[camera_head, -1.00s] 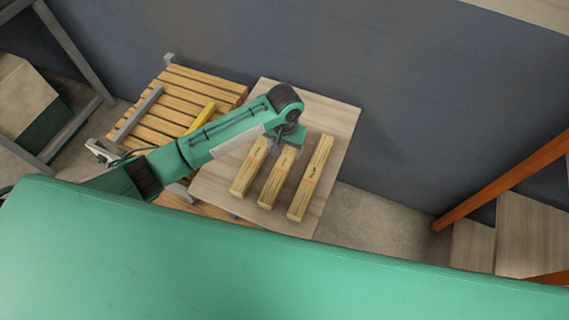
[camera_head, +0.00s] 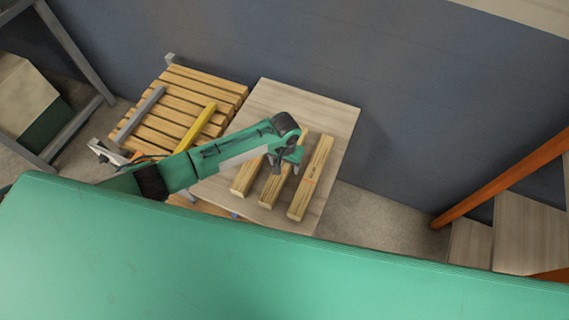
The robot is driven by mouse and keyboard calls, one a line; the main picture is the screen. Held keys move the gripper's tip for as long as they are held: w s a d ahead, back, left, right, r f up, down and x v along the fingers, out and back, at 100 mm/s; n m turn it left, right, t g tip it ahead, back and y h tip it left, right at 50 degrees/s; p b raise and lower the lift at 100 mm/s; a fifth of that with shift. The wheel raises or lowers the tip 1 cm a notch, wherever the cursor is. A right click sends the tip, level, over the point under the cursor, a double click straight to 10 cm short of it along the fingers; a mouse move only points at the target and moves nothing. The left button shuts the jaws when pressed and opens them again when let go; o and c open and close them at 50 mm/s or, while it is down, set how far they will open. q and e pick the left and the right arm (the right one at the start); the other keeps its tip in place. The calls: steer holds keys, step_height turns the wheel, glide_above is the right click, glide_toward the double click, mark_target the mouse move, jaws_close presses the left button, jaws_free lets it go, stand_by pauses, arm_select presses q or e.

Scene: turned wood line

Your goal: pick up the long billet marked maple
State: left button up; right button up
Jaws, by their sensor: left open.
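Three long pale wooden billets lie side by side on a light wood table (camera_head: 262,97): a left billet (camera_head: 245,178), a middle billet (camera_head: 271,190) and a right billet (camera_head: 313,178). The lettering is too small to read, so I cannot tell which is maple. My left gripper (camera_head: 285,168) is open over the middle billet, pointing down, and hides part of it. I cannot tell whether it touches the billet. My right gripper is out of view.
A slatted wooden rack (camera_head: 205,83) with a yellow bar (camera_head: 201,127) and a grey bar (camera_head: 141,112) stands left of the table. A blue-grey wall (camera_head: 370,70) is behind. An orange post (camera_head: 500,180) and wooden boxes (camera_head: 530,235) are at the right.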

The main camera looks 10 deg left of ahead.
arm_select(q)
steer(key=c, duration=1.3)
steer(key=shift+c, duration=0.2)
steer(key=shift+w+r, duration=0.1)
steer(key=shift+r, duration=0.1)
